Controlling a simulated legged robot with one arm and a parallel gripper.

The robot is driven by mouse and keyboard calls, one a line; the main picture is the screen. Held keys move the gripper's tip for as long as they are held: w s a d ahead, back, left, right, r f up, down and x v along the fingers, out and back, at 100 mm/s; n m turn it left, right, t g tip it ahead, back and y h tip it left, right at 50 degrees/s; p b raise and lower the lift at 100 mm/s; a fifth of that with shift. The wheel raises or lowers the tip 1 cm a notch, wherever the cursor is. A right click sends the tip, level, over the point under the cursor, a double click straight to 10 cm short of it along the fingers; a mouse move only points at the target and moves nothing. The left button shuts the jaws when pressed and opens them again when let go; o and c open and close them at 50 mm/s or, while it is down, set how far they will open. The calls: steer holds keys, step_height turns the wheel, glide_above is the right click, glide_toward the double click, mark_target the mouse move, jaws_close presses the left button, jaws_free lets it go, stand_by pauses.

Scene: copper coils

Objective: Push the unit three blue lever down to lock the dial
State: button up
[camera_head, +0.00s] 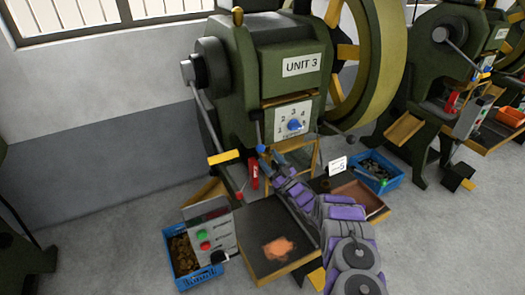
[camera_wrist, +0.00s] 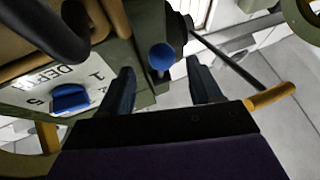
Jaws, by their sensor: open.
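The unit three machine (camera_head: 285,65) is a green press with a "UNIT 3" label. Its white dial plate (camera_head: 282,113) carries a blue knob (camera_head: 294,125), also seen in the wrist view (camera_wrist: 71,98). The blue lever is a dark rod ending in a blue ball (camera_head: 261,148), hanging left of and below the dial. In the wrist view the blue ball (camera_wrist: 161,57) appears between my gripper's fingers (camera_wrist: 161,78), just beyond the tips. My gripper (camera_head: 270,158) is open and empty, close to the ball. Contact cannot be told.
A yellow handle (camera_head: 224,157) and a red handle (camera_head: 253,170) are left of my gripper. Below are a control box (camera_head: 208,228), a dark table (camera_head: 255,225) and a blue crate (camera_head: 182,268). Another blue crate (camera_head: 380,183) stands right. A large flywheel (camera_head: 385,60) is behind.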

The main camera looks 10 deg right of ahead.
steer(key=p+v, duration=0.1)
steer(key=v, duration=1)
steer(key=shift+f, duration=0.2)
steer(key=shift+c, duration=0.5)
steer(key=shift+d, duration=0.1)
steer(key=shift+c, duration=0.7)
steer(key=shift+w+d+r, duration=0.15)
steer(key=shift+d+r, duration=0.05)
steer(key=shift+r, duration=0.05)
steer(key=shift+c, duration=0.7)
steer(key=d+r+h, duration=0.1)
steer(key=s+d+r+m+g+h, duration=0.1)
steer(key=r+h, duration=0.1)
steer(key=shift+r+g+b, duration=0.1)
steer(key=shift+g+b, duration=0.2)
steer(key=c, duration=0.6)
steer(key=shift+m+g+h, duration=0.5)
steer(key=shift+g+h, duration=0.2)
steer(key=s+r, duration=0.1)
steer(key=s+a+r, duration=0.1)
steer(key=s+r, duration=0.1)
steer(key=shift+a+r, duration=0.1)
steer(key=shift+a, duration=0.2)
jaws_close()
steer(key=b+x, duration=0.2)
steer(key=x, duration=1.1)
steer(key=shift+a+r+b, duration=0.15)
steer(key=shift+a+b, duration=0.25)
steer(key=shift+a, duration=0.15)
